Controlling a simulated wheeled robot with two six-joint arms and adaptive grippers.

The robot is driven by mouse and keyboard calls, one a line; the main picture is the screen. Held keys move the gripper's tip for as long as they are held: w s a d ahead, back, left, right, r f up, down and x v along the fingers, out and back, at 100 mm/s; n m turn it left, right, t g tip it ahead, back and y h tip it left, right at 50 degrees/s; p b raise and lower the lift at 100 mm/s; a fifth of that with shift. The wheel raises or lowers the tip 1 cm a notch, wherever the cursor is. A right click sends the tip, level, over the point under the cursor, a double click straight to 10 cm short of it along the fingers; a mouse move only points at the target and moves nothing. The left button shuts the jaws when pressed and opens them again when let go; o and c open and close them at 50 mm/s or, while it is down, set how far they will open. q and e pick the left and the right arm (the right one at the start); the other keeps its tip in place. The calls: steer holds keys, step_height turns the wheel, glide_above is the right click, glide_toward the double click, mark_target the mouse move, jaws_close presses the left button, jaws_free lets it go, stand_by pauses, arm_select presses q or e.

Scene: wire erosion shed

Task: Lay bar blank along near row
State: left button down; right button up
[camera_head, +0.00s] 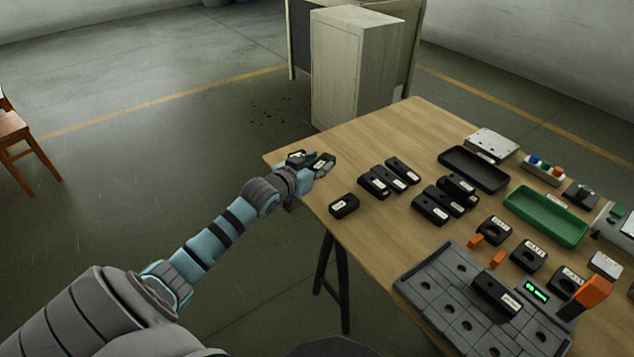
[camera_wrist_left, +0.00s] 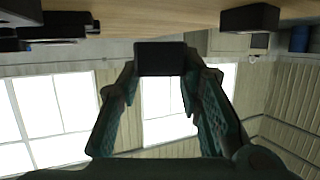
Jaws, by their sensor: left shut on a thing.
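My left gripper (camera_head: 311,163) reaches over the far left corner of the wooden table. It is shut on a dark block with a pale label (camera_head: 323,162). In the left wrist view the dark end of this block (camera_wrist_left: 160,58) sits between the fingertips; its full length is hidden. Which of the black labelled pieces is the bar blank I cannot tell for sure. A grey plate with rows of round holes (camera_head: 440,285) lies at the table's near side, with a black labelled block (camera_head: 495,295) on it. My right gripper is not in view.
A short black block (camera_head: 343,205) lies near the left edge. Several black bars (camera_head: 403,170) lie mid-table. A black tray (camera_head: 473,169), a green tray (camera_head: 546,216) and ring-like black blocks (camera_head: 494,231) stand to the right. Orange posts (camera_head: 475,241) rise by the plate.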

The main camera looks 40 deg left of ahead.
arm_select(q)
steer(key=shift+f+b, duration=0.3)
steer(key=shift+f, duration=1.55)
steer(key=c, duration=1.1)
jaws_free()
steer(key=shift+s+f, duration=0.1)
steer(key=shift+f+b, duration=0.2)
steer(key=shift+b, duration=0.25)
steer(key=p+v, duration=0.8)
steer(key=v, duration=0.6)
steer(key=shift+s+d+r+p, duration=0.1)
steer(key=shift+s+r+p, duration=0.15)
steer(key=shift+p, duration=0.1)
